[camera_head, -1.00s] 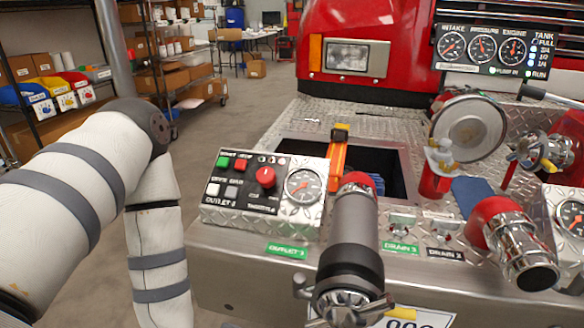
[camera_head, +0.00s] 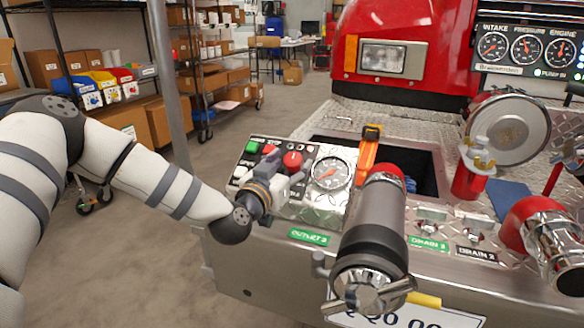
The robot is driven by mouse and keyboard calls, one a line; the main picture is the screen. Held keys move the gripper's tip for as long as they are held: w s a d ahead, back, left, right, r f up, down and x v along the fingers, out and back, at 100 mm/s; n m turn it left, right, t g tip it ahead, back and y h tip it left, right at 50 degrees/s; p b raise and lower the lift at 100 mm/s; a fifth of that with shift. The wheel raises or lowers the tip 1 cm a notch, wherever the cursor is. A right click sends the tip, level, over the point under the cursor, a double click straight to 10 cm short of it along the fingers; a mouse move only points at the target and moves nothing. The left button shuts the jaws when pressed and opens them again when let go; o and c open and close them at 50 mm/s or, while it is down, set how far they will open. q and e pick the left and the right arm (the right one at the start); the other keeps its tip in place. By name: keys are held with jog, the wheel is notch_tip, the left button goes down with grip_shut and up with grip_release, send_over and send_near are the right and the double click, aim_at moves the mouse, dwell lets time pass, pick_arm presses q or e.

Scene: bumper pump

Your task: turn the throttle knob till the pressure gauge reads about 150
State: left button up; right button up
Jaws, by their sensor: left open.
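The red throttle knob (camera_head: 292,161) sits on the small control panel labelled for outlet 3, left of that panel's round gauge (camera_head: 330,173). My left gripper (camera_head: 289,178) is open at the panel, just below the knob in the picture. Its fingers partly hide the panel's lower part, and I cannot tell whether they touch the knob. The pressure gauge (camera_head: 526,48) is the middle dial of the upper right display, between the intake gauge (camera_head: 493,46) and the engine gauge (camera_head: 560,52). Its exact reading is too small to tell. My right gripper is not in view.
A thick grey outlet pipe (camera_head: 373,232) with a red collar and chrome handles juts forward right of the panel. An orange tool (camera_head: 367,152) stands at the recess behind. A chrome-and-red outlet (camera_head: 551,240) is at right. Shelving stands back left; open floor lies left of the bumper.

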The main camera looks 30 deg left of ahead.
pick_arm(q)
jog(key=shift+w, duration=0.2)
jog(key=c, duration=1.1)
jog(key=shift+c, duration=0.2)
jog(key=shift+r, duration=0.1)
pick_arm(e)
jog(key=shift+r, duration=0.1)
pick_arm(q)
jog(key=shift+s+a+r+m+h+p, duration=0.15)
jog(key=shift+m+h+p, duration=0.25)
jog(key=shift+m+h, duration=0.3)
jog(key=shift+m+h+p, duration=0.4)
jog(key=shift+m+h, duration=0.5)
jog(key=shift+a+m+h, duration=0.1)
jog(key=shift+m+h, duration=0.7)
jog(key=shift+m, duration=0.1)
jog(key=shift+a+f+m+g+h+p, duration=0.15)
jog(key=shift+m+g+h+p, duration=0.35)
jog(key=shift+m+h, duration=0.8)
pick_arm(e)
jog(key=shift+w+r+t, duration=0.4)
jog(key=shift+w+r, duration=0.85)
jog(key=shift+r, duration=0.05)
pick_arm(q)
jog(key=shift+f, duration=0.1)
